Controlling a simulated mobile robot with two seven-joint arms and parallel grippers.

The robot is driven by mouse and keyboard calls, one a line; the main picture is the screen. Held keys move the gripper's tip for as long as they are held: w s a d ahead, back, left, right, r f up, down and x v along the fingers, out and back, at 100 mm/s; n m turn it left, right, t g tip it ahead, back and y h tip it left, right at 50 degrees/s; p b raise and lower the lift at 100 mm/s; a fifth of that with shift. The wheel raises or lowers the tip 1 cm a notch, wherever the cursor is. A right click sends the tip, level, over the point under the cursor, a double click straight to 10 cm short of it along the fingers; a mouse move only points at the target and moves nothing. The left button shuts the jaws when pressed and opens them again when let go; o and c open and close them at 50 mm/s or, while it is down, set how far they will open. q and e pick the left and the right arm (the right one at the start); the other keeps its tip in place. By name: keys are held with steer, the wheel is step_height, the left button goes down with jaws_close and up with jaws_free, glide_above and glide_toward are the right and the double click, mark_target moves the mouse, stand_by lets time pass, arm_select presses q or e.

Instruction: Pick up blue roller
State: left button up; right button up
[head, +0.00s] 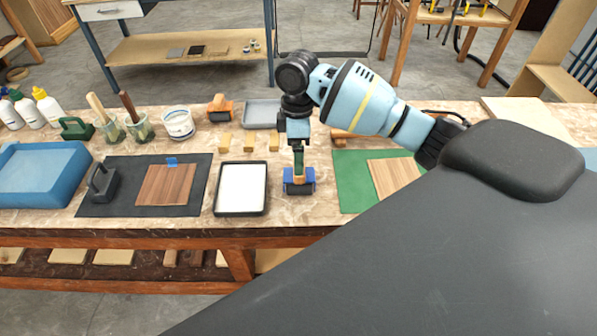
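The blue roller (289,188) sits near the front edge of the bench, just right of a black tray with a white inside. Orange-brown parts show above its blue body. My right gripper (299,176) points straight down over the roller, and its fingers hide the roller's middle. The fingers look to be at or touching the roller's top, but the finger gap is too small to make out, so I cannot tell whether they are closed on it. My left gripper is not in view.
The black tray (241,190) stands close on the left. A dark mat (125,190) with a wood sheet (166,184) lies farther left. A green mat (352,180) with another wood sheet (396,178) lies on the right. A blue bin (38,178), bottles and cups fill the left end.

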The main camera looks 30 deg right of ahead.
mark_target(299, 178)
steer(key=shift+f, duration=0.65)
steer(key=f, duration=0.3)
steer(key=shift+s+f, duration=0.2)
steer(key=shift+f, duration=0.6)
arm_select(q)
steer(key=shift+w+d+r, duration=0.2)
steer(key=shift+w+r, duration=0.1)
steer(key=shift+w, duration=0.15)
arm_select(e)
steer(key=shift+c, duration=0.3)
steer(key=shift+r, duration=0.1)
steer(key=c, duration=1.1)
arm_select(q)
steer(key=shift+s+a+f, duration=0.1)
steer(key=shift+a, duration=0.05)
